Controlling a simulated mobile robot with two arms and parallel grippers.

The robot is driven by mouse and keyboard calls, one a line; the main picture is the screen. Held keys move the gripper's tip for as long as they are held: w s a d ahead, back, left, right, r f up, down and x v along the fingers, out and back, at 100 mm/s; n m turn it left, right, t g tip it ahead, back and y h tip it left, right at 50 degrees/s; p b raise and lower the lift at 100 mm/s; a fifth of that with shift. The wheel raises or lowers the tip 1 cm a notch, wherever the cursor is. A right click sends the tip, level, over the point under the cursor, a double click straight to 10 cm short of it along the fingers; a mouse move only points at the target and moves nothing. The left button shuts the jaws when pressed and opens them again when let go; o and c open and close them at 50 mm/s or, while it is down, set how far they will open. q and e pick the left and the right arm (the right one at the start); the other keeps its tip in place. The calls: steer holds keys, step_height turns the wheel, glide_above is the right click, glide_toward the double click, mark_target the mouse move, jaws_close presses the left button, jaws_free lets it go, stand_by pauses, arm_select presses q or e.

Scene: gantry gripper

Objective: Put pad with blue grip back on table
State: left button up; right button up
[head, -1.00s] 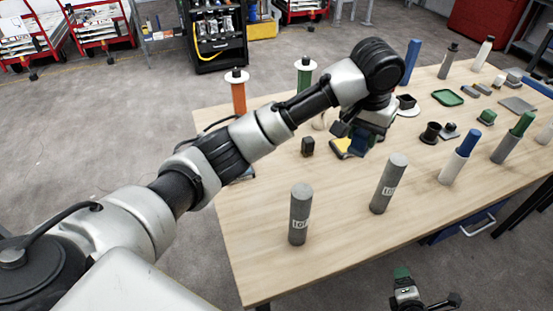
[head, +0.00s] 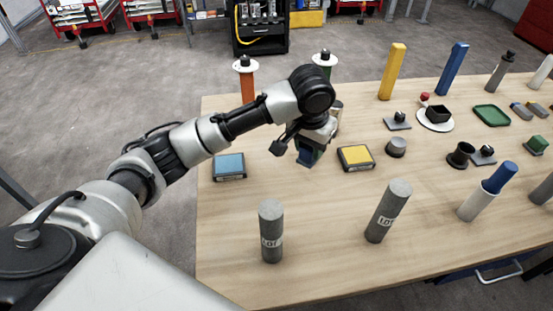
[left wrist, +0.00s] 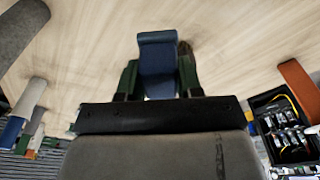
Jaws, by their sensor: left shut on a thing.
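My left gripper (head: 309,158) is above the table (head: 325,215), between a blue square block and a yellow square block. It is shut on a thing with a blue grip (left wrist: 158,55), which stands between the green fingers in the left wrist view. In the head view only a small dark blue part of it shows, below the wrist. The pad part of the held thing is not clear in either view. I cannot tell whether it touches the table. My right gripper is not in view.
The blue square block (head: 229,165) lies left of the gripper, and the yellow square block (head: 355,157) lies close on its right. Grey cylinders (head: 271,232) and (head: 388,210) stand near the front. An orange post (head: 247,85) stands behind. Bare wood lies between gripper and cylinders.

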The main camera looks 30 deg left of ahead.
arm_select(q)
steer(key=w+a+f, duration=0.1)
steer(key=a+f, duration=0.1)
steer(key=a, duration=0.1)
steer(key=w+a+f, duration=0.1)
steer(key=a+f, duration=0.1)
steer(key=a, duration=0.2)
steer(key=w+a+f+p, duration=0.1)
steer(key=a+f, duration=0.1)
steer(key=a, duration=0.1)
steer(key=shift+w+a+f, duration=0.4)
steer(key=shift+f, duration=2.05)
steer(key=o, duration=0.9)
steer(key=shift+f, duration=0.15)
step_height(320, 180, up, 12)
steer(key=s, duration=0.1)
steer(key=shift+s+a, duration=0.15)
steer(key=shift+s, duration=0.25)
